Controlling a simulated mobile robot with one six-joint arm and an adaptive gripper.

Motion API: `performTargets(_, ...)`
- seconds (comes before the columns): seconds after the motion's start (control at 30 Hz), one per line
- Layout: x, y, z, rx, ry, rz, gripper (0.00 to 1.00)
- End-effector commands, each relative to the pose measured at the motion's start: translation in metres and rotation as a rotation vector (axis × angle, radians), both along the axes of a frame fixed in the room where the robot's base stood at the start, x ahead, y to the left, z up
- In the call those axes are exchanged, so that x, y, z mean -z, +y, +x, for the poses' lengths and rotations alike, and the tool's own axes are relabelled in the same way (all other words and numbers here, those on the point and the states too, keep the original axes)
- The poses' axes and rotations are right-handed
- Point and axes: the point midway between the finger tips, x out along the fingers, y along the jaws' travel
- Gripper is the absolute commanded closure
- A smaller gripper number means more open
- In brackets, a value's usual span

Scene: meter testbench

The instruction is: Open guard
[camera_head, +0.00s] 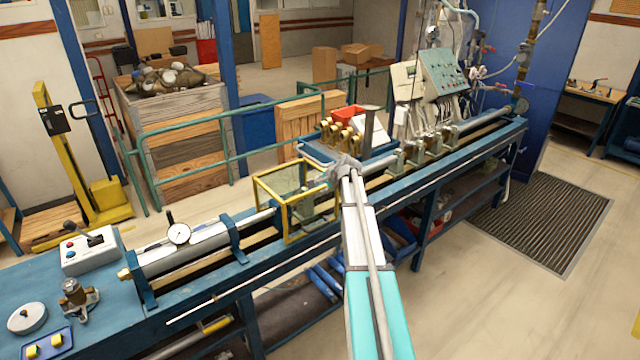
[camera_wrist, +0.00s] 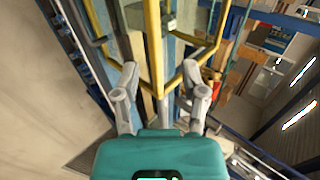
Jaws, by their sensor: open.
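The guard (camera_head: 257,199) is a yellow-edged box frame with clear panels, standing over the middle of the blue bench. It looks closed over the rail in the head view. In the wrist view, yellow bars of the guard (camera_wrist: 155,50) meet at a corner just ahead of my fingers. My gripper (camera_head: 340,168) is at the right end of the guard in the head view. In the wrist view my gripper (camera_wrist: 162,85) is open, its two fingers spread on either side of the yellow corner. I cannot tell whether either finger touches it.
The long blue bench (camera_head: 262,258) carries a cylinder with a dial gauge (camera_head: 178,233) on the left and several brass fittings (camera_head: 340,136) behind the guard. A grey control panel (camera_head: 443,76) stands at the far right end. The floor in front is clear.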

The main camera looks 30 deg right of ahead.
Motion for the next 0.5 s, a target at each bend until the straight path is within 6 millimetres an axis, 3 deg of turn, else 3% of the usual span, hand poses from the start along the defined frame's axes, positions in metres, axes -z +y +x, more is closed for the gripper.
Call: performTargets(0.5, -0.019, -0.002, -0.02, 0.0, 0.0, 0.0, 0.45)
